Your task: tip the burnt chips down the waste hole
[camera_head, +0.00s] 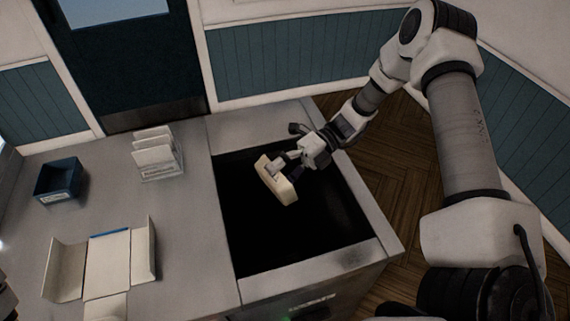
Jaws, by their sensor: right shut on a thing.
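My right gripper (292,165) is shut on a small cream tray-like piece (277,183) and holds it over a large black rectangular opening (300,231) in the metal counter. The cream piece is tilted, and one gripper finger covers part of it. I cannot make out any burnt chips in it or in the black opening, which is too dark to see into. I cannot tell how high the piece is above the opening. My left gripper does not show clearly; only a sliver of a pale and dark part appears at the lower left edge.
The steel counter (190,231) left of the opening holds a dark blue box (59,181), a rack of white cartons (157,155) and an unfolded white carton (107,263). The steel rim (377,217) surrounds the opening. Wooden floor (400,150) lies beyond.

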